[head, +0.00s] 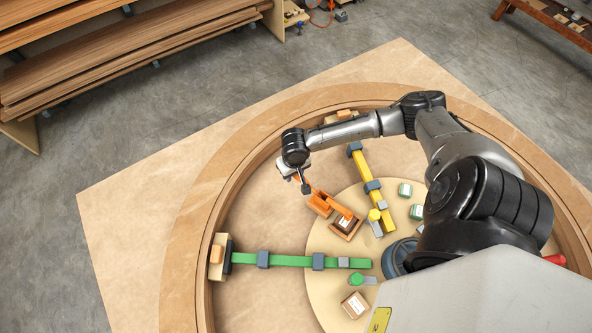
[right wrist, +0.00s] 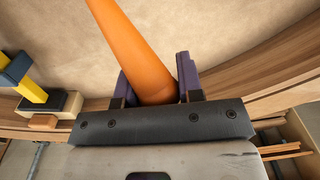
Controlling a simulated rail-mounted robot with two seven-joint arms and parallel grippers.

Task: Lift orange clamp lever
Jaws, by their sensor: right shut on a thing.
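The orange clamp (head: 322,205) sits on the round board, its lever (head: 316,189) rising up and left to my right gripper (head: 301,180). In the right wrist view the lever (right wrist: 130,45) is a smooth, tapered orange bar between the two dark purple fingers of the right gripper (right wrist: 154,84). The gripper is shut on the lever's thick end. The fingers and wrist hide the very end of the lever. My left gripper is in neither view.
A yellow clamp bar (head: 364,172) stands right of the orange clamp, and a green clamp bar (head: 290,261) lies lower left.

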